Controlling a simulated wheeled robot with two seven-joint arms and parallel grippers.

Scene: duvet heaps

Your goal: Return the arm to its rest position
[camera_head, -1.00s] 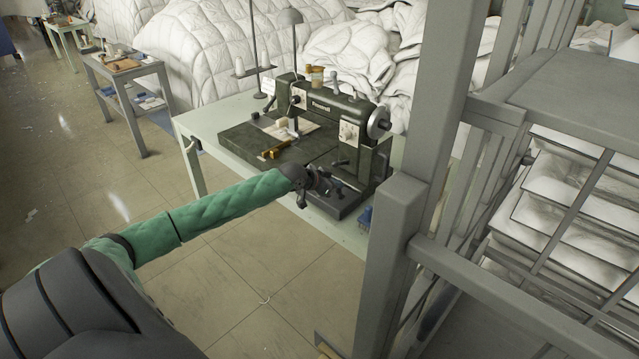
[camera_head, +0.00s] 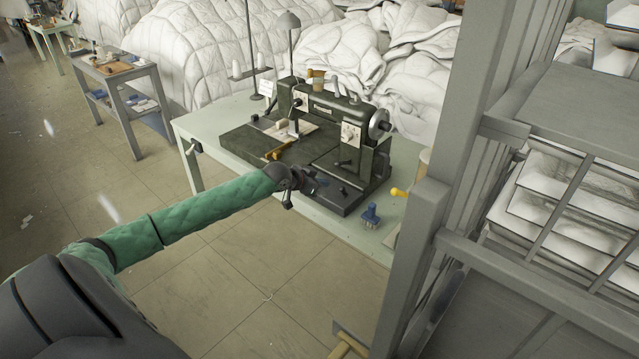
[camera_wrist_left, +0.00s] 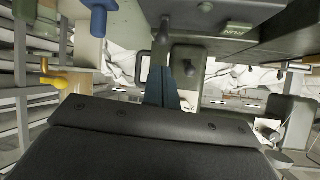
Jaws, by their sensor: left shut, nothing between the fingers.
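My left arm, in a green sleeve, comes in from the left in the head view. My left gripper (camera_head: 312,184) is at its end, over the front edge of the table, just in front of the dark sewing machine's base. It is shut and holds nothing. In the left wrist view the closed fingers (camera_wrist_left: 165,88) point toward the machine. Whether the fingers touch the base cannot be told. My right arm and gripper are not in view.
The sewing machine (camera_head: 340,122) stands on a pale green table (camera_head: 215,115). A blue tool (camera_head: 370,213) and a yellow-knobbed thing (camera_head: 398,192) lie to its right. A grey rack post (camera_head: 428,200) stands close on the right. Floor at front left is clear.

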